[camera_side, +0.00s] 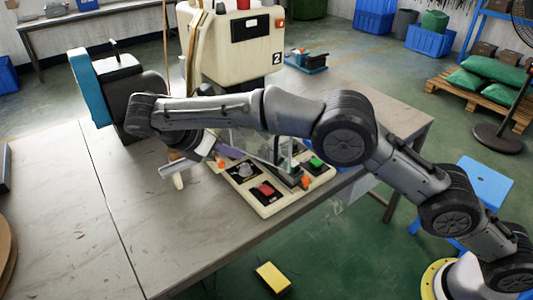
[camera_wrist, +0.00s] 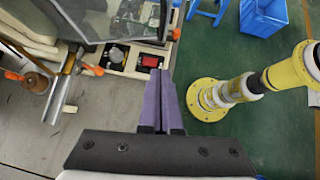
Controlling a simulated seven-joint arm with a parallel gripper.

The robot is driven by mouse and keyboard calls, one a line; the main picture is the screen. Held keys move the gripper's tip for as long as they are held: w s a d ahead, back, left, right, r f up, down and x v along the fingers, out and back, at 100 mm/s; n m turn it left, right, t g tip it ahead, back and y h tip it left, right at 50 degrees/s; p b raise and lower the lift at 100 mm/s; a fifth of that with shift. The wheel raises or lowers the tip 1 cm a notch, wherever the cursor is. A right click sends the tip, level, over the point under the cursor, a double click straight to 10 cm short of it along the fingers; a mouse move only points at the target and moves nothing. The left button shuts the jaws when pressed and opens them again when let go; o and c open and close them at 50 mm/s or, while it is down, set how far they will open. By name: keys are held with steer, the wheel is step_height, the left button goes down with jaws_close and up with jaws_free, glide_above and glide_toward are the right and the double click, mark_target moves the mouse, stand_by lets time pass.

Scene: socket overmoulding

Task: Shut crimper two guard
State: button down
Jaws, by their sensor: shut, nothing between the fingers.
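Crimper two is the cream machine (camera_side: 238,50) marked 2, standing on the bench in the side view. Its clear guard (camera_side: 243,147) is largely hidden behind my arm there. In the wrist view the guard is a clear panel in a grey frame (camera_wrist: 118,22), at the top, just ahead of my fingers. I cannot tell how far open it stands. My gripper (camera_wrist: 160,72) has purple fingers, closed together and empty. Its tips are near the lower right of the guard frame; contact is unclear. The purple fingers also show in the side view (camera_side: 235,153), low over the machine's front.
The control base (camera_side: 268,208) carries a red button (camera_side: 265,188), a green button (camera_side: 316,162) and a dark knob. Orange-handled parts (camera_wrist: 97,69) and a metal channel (camera_wrist: 62,92) lie left of my fingers. The bench (camera_side: 60,215) is clear at front left.

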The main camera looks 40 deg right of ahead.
mark_target(276, 153)
steer(key=x, duration=0.4)
steer(key=d+r+x, duration=0.1)
steer(key=x, duration=0.6)
steer(key=shift+w+d, duration=0.1)
steer(key=shift+d, duration=0.35)
steer(key=shift+w+d, duration=0.1)
steer(key=shift+d, duration=0.3)
steer(key=shift+d+r+n+t, duration=0.1)
steer(key=shift+d+n+t, duration=0.25)
steer(key=shift+d, duration=0.5)
steer(key=w+d+n+t+y, duration=0.5)
steer(key=w+d+n, duration=0.6)
steer(key=d, duration=0.7)
steer(key=shift+w+t, duration=0.65)
steer(key=shift+w, duration=0.4)
